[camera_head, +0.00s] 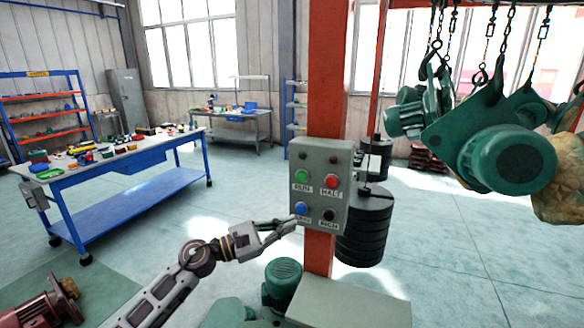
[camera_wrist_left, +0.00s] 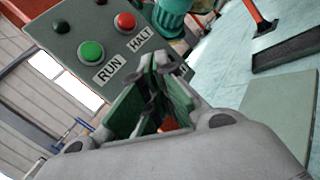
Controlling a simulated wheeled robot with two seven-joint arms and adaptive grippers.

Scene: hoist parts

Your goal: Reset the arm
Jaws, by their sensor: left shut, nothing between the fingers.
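My left arm comes in from the bottom left of the head view. Its gripper (camera_head: 284,226) is shut and empty, with its tips just in front of the lower left of the grey control box (camera_head: 330,158), near the blue button (camera_head: 301,208). I cannot tell whether the tips touch the box. The box also carries a green RUN button (camera_head: 303,161), a red HALT button (camera_head: 331,181) and a black button (camera_head: 328,214). In the left wrist view the gripper fingers (camera_wrist_left: 165,88) show below the RUN button (camera_wrist_left: 91,51) and HALT button (camera_wrist_left: 125,21). My right gripper is not in view.
The box is fixed to a red-orange post (camera_head: 326,75). Green hoist motors (camera_head: 505,160) hang on chains at the right. A blue workbench (camera_head: 125,195) with parts stands at the left. Open floor lies between the bench and the post.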

